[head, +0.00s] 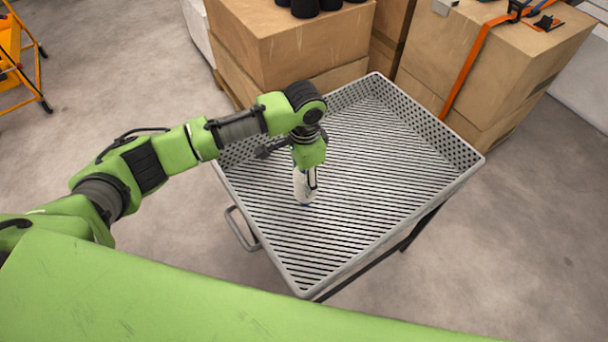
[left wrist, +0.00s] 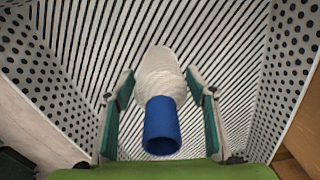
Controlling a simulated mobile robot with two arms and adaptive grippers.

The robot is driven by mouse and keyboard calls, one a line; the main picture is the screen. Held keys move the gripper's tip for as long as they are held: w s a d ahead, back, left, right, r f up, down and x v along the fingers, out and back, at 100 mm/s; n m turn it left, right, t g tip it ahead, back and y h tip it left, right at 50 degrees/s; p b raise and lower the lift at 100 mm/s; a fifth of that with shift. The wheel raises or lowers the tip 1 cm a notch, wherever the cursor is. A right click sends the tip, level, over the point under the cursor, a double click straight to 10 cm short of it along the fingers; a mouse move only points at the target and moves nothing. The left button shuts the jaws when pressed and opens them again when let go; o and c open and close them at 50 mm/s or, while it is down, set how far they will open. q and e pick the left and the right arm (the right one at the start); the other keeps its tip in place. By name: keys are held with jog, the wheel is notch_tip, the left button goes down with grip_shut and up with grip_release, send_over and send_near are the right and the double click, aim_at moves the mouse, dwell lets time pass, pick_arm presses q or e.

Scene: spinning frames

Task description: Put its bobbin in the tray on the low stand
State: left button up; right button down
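The tray (head: 405,215) is a grey metal one with a slotted floor and perforated walls, on a low dark stand (head: 412,238). The bobbin (head: 304,186) has white yarn on a blue tube. My left gripper (head: 306,176) points down over the near left part of the tray, its fingers on both sides of the bobbin. In the left wrist view the bobbin (left wrist: 161,85) sits between the fingertips, blue end towards me, and the fingers seem to press on the yarn. Whether the bobbin touches the tray floor is hard to tell. My right gripper is out of view.
Cardboard boxes (head: 290,45) stand behind the tray, with black items on top. More boxes (head: 490,60) with an orange strap stand at the back right. An orange wheeled frame (head: 15,50) is at the far left. The rest of the tray floor is clear.

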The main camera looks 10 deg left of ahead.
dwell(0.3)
pick_arm(q)
notch_tip(320, 180, up, 12)
jog(key=shift+r, duration=0.15)
dwell(0.4)
jog(key=shift+s, duration=0.1)
